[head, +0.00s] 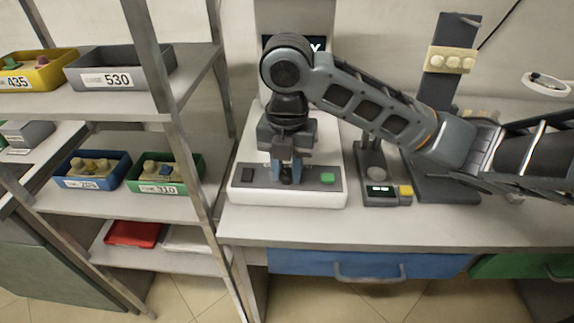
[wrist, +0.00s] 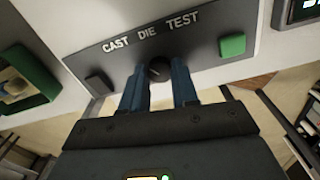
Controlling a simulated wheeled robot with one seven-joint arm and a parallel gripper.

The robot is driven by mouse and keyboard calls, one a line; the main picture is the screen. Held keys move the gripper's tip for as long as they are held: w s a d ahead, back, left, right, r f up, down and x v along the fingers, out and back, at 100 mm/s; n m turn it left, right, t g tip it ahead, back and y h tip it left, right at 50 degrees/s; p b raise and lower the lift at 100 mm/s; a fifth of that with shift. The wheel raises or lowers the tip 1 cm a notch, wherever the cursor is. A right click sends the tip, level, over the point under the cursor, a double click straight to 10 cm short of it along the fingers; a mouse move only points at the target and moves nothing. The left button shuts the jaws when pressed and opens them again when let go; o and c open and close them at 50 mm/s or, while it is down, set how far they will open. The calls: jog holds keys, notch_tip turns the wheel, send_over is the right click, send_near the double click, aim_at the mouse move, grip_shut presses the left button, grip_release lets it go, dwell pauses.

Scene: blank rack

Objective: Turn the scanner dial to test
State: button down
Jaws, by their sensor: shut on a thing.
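The scanner (head: 240,192) is a white machine on the bench, with a dark control panel (head: 315,178) at its front. In the wrist view the panel (wrist: 118,60) carries the words CAST, DIE and TEST. The round black dial (wrist: 158,69) sits below these words. A faint light mark shows on it, but I cannot tell for sure which word it points at. My gripper (wrist: 160,84) has its blue fingers on both sides of the dial, shut on it. In the head view my gripper (head: 286,178) points down at the panel and hides the dial.
A green button (head: 327,178) and a black switch (head: 248,175) flank the dial. A small scale (head: 385,192) stands to the right, with a dark stand (head: 437,110) beyond it. A shelf rack with labelled bins (head: 165,188) is at left. The bench front is clear.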

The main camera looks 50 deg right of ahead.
aim_at(287, 174)
jog(key=m+p, duration=0.1)
jog(key=m, duration=0.3)
jog(key=shift+r+p, duration=0.1)
jog(key=shift+p, duration=0.3)
jog(key=m+p, duration=0.2)
jog(key=m, duration=0.2)
jog(key=m+p, duration=0.2)
jog(key=m, duration=0.1)
jog(key=shift+m, duration=0.3)
jog(key=shift+m+p, duration=0.85)
jog(key=shift+m, duration=0.65)
jog(key=c, duration=0.8)
grip_release()
jog(key=shift+c, duration=0.2)
jog(key=shift+r+p, duration=1.2)
jog(key=shift+r, duration=2.6)
